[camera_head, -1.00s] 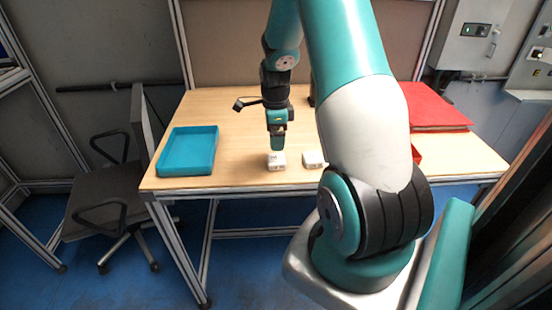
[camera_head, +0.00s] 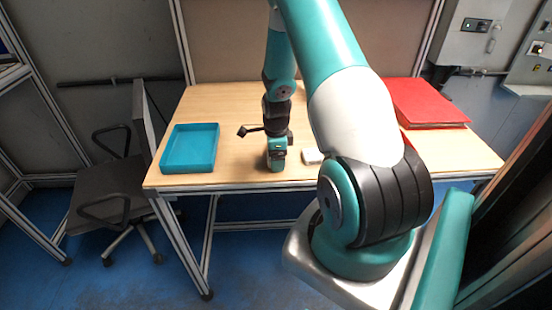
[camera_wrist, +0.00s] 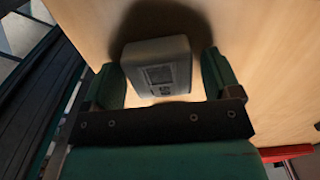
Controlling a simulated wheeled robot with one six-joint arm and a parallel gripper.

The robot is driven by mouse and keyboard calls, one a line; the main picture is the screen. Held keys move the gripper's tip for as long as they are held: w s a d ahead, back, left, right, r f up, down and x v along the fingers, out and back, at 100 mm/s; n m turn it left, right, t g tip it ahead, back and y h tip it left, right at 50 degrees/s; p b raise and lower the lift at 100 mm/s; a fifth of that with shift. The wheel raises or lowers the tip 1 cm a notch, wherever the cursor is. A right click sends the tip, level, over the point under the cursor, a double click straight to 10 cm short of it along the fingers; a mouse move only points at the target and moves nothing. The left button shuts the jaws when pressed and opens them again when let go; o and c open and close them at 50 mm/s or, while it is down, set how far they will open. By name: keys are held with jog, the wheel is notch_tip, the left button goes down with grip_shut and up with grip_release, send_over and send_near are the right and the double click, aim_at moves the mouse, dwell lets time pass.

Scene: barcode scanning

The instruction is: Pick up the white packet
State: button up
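A white packet (camera_wrist: 158,66) with a dark printed label lies on the table between the two green fingers of my gripper (camera_wrist: 162,66) in the wrist view. The fingers are open around it, with a small gap on the right; on the left I cannot tell whether the finger touches it. In the head view my gripper (camera_head: 277,168) is down at the table near its front edge and hides this packet. A second white packet (camera_head: 312,156) lies to the right of my gripper, partly hidden by my arm.
A teal tray (camera_head: 190,166) stands at the left of the wooden table (camera_head: 232,128). A red flat box (camera_head: 430,102) lies at the back right. A chair (camera_head: 105,195) stands left of the table.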

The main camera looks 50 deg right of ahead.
jog(key=c, duration=0.9)
jog(key=shift+r, duration=0.1)
